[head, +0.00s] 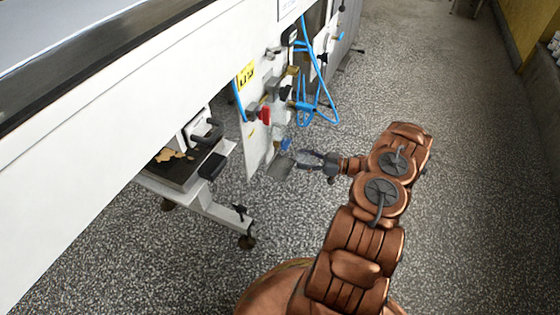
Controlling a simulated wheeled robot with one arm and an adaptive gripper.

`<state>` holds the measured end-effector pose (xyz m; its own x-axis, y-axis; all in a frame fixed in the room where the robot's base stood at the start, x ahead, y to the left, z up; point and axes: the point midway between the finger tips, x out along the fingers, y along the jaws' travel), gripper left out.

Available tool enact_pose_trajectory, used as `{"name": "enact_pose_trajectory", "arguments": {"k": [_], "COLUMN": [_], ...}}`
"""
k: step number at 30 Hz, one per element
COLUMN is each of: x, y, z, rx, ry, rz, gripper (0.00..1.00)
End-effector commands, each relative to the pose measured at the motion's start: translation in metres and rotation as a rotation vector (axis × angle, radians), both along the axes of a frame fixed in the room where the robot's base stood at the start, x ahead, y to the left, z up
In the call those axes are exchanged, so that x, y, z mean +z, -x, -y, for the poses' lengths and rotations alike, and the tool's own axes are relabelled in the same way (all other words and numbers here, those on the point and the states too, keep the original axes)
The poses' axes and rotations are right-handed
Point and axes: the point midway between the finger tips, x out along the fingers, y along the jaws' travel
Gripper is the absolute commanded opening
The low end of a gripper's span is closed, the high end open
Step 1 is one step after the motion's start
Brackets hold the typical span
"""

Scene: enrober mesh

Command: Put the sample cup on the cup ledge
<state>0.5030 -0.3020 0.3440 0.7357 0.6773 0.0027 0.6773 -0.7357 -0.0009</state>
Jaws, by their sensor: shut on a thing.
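My gripper (300,158) reaches left from the end of my copper-coloured arm, low beside the white machine. It is shut on a small grey, cup-like piece (280,168), which I take for the sample cup. The piece looks tilted and is held in front of the machine's lower side panel, above the speckled floor. It is too small to tell whether it touches the panel or whether anything is in it. I cannot make out for certain which part is the cup ledge.
The machine's panel (256,140) carries a red valve handle (262,114), blue hoses (325,100) and a yellow label (246,76). A dark tray (178,176) with brown crumbs sits under the machine at the left, on a white frame leg (215,208). The floor (460,200) to the right is clear.

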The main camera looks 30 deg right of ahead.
Motion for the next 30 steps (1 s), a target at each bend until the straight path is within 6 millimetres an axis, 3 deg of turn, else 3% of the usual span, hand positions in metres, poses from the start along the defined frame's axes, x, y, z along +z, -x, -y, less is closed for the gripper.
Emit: {"name": "enact_pose_trajectory", "arguments": {"k": [6, 16, 22, 25, 30], "x": [-0.003, -0.002, -0.002, -0.016, -0.015], "y": [-0.029, -0.045, -0.068, -0.066, -0.066], "z": [-0.028, -0.043, -0.064, -0.061, -0.061], "rx": [0.004, 0.004, 0.004, 0.000, 0.001], "ry": [0.001, 0.000, 0.000, 0.000, 0.001], "rz": [-0.001, -0.001, 0.001, 0.000, -0.001], "gripper": [0.31, 0.31, 0.31, 0.31, 0.31]}}
